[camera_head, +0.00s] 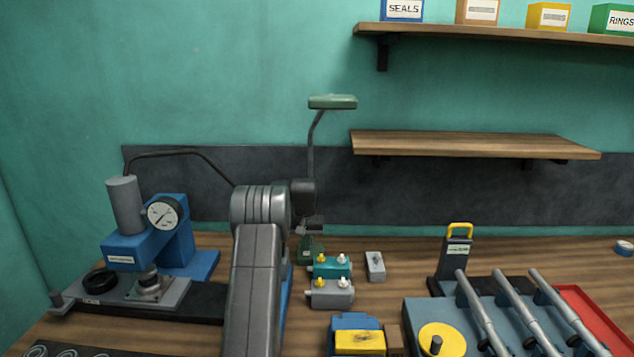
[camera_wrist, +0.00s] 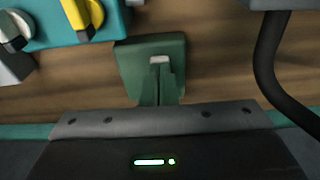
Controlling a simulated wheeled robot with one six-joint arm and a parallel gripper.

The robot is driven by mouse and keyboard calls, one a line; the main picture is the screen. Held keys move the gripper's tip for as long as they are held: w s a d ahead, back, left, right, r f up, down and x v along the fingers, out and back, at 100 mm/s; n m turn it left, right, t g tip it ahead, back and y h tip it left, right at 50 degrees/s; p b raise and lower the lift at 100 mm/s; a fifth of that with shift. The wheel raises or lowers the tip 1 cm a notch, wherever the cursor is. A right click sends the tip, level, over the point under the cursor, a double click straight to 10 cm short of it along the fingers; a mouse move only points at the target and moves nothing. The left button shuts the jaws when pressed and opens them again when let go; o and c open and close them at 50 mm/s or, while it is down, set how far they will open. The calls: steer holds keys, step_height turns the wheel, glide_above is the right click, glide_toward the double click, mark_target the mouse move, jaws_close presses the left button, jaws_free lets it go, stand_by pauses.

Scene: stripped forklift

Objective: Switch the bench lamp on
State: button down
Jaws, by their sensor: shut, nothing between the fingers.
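The bench lamp (camera_head: 332,102) has a green shade on a thin dark stem, and no glow shows under it. Its green base (camera_head: 308,250) sits on the bench, partly hidden by my arm and gripper. In the wrist view the green base (camera_wrist: 130,65) lies just beyond my fingers. My gripper (camera_head: 311,236) points down above the base; in the wrist view its fingers (camera_wrist: 160,90) are together and empty. A small pale piece (camera_wrist: 159,60) shows at the finger ends over the base; I cannot tell whether it is the switch or whether the fingers touch it.
A teal valve block (camera_head: 330,267) and a grey one (camera_head: 331,293) stand close right of the base, with a small grey box (camera_head: 375,266) beyond. A blue press with a gauge (camera_head: 164,214) is at left. A dark cable (camera_wrist: 268,65) curves through the wrist view's right side.

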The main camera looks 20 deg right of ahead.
steer(key=shift+f, duration=0.5)
steer(key=shift+r, duration=0.1)
steer(key=shift+r+p, duration=2.35)
steer(key=shift+r, duration=1.1)
